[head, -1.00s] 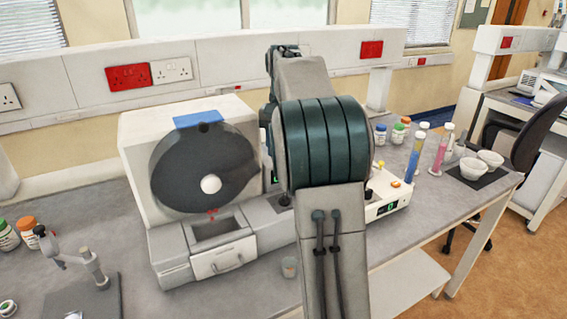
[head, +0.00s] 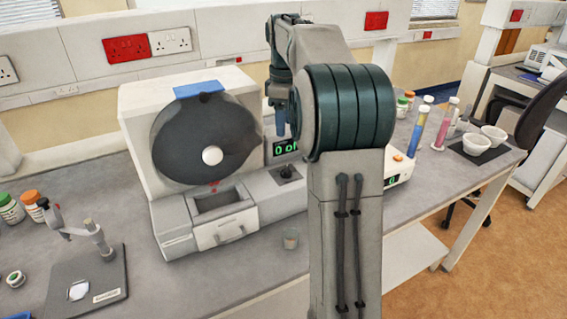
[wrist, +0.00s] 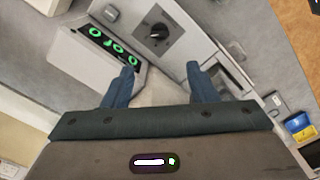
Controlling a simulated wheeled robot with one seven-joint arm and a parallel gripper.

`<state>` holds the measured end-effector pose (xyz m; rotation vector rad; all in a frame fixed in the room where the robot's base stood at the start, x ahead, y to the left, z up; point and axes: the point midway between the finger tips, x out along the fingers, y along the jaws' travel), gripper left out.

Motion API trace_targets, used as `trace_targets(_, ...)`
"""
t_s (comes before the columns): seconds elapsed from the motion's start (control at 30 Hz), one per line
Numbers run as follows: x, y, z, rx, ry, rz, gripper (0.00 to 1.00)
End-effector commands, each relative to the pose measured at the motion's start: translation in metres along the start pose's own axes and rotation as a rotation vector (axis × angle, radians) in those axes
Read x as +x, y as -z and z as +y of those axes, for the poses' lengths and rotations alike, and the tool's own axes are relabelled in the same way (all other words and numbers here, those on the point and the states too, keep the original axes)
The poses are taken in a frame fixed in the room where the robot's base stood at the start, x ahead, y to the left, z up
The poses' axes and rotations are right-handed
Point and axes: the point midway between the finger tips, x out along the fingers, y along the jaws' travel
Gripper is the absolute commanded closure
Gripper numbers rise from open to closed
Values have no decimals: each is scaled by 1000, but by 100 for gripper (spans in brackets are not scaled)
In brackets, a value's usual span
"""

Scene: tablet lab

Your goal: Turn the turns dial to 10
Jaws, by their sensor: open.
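The turns dial (head: 287,172) is a dark knob on the grey base of the drum machine (head: 245,83), right of its drawer. The green display (head: 286,147) is behind the dial in the head view and partly hidden by my arm. It shows whole but angled in the wrist view (wrist: 110,42). My gripper (wrist: 160,72) is open and empty, its blue fingers apart and not on the dial. In the head view my gripper (head: 281,122) hangs above and behind the dial.
A black drum (head: 205,140) with a white hub fronts the machine. A white device (head: 397,170) and coloured cylinders stand right. A stand (head: 85,270) and bottles are left. The front bench is mostly clear.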

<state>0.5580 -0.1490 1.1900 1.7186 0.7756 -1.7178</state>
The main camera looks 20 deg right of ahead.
Motion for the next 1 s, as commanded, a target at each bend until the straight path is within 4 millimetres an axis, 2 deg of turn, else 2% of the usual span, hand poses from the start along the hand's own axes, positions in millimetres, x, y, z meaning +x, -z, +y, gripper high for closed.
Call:
trace_targets(0.17, 25, -1, -1, 0, 4, -2, 47)
trace_targets(0.4, 77, -1, -1, 1, 6, -3, 47)
trace_targets(0.6, 112, -1, -1, 2, 4, -2, 47)
trace_targets(0.8, 131, 0, -1, 2, 2, -1, 47)
trace_targets(1.0, 135, 0, 0, 2, 0, 0, 47)
